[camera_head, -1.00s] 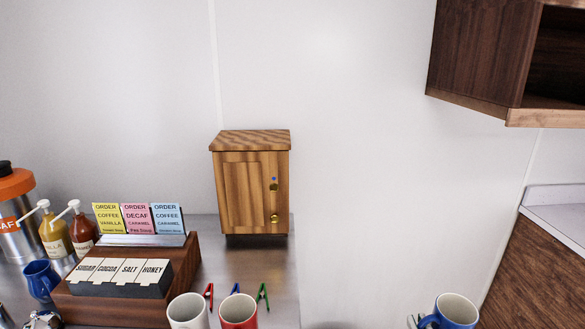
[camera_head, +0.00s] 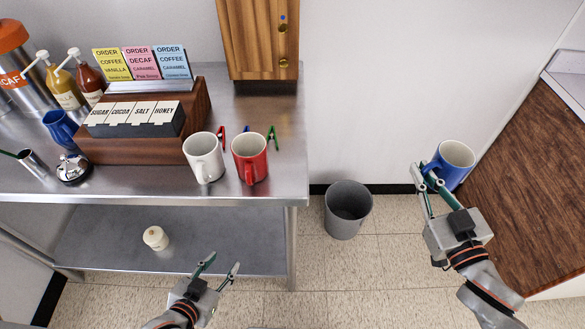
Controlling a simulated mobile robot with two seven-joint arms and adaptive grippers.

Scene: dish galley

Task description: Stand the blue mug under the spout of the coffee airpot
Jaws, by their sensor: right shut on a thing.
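The blue mug (camera_head: 453,166) is at the right, upright, with its white inside showing. My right gripper (camera_head: 428,180) is shut on it at its left side and holds it in the air, right of the steel counter. My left gripper (camera_head: 223,268) is open and empty, low in front of the counter's lower shelf. A silver airpot with an orange top (camera_head: 14,38) and an orange label ending in "CAF" is cut off by the left edge. Its spout is not in view. No other airpot shows.
The steel counter (camera_head: 284,107) carries a white mug (camera_head: 204,157), a red mug (camera_head: 250,158), a wooden caddy (camera_head: 203,107), syrup pump bottles (camera_head: 66,88), a dark blue pitcher (camera_head: 60,127) and a bell (camera_head: 73,169). A grey bin (camera_head: 347,210) stands on the floor. A brown-fronted unit (camera_head: 530,170) is at right.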

